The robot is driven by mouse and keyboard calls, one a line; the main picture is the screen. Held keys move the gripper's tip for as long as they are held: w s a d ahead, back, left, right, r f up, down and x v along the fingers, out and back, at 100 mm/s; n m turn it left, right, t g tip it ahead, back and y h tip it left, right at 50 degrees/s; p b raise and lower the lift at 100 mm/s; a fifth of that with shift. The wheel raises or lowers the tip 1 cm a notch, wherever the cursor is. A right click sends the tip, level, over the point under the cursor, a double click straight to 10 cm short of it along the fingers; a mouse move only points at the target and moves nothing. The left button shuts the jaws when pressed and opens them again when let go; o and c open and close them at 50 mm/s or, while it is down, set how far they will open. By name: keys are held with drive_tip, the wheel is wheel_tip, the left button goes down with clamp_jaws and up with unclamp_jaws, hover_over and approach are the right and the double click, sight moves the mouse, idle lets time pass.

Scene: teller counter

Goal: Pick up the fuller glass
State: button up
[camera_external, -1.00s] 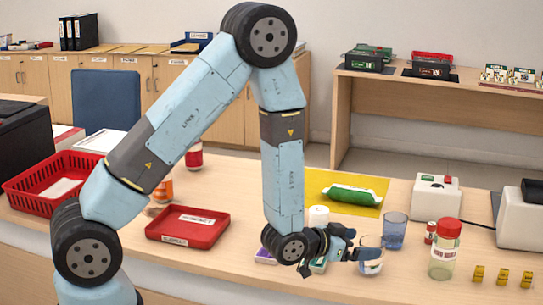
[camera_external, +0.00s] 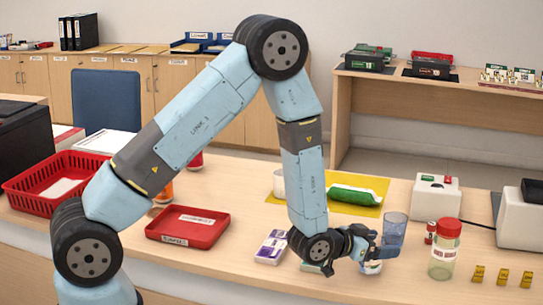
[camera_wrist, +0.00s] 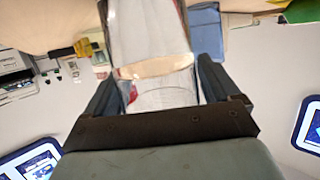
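A clear glass (camera_wrist: 150,50) stands between the two fingers in the wrist view, with a pale level line or rim across it. In the external view only a small part of this clear glass (camera_external: 372,268) shows below my fingers. My gripper (camera_wrist: 155,80) is open around it, with a slim gap at the right finger. In the external view my gripper (camera_external: 380,252) is low over the counter. A blue-tinted glass (camera_external: 393,228) stands upright just behind it. I cannot tell the fill level of either glass.
A red-lidded jar (camera_external: 444,250) and a small red can (camera_external: 430,232) stand right of the gripper. A white box with buttons (camera_external: 436,198) is behind them. A red tray (camera_external: 187,228) lies left, and purple-and-white packs (camera_external: 271,246) lie near the arm.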

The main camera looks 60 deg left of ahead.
drive_tip(key=c, duration=1)
drive_tip(key=shift+c, duration=0.2)
drive_tip(key=shift+r, duration=0.15)
wheel_tip(320, 180, up, 10)
drive_tip(key=shift+f, duration=0.2)
idle(0.5)
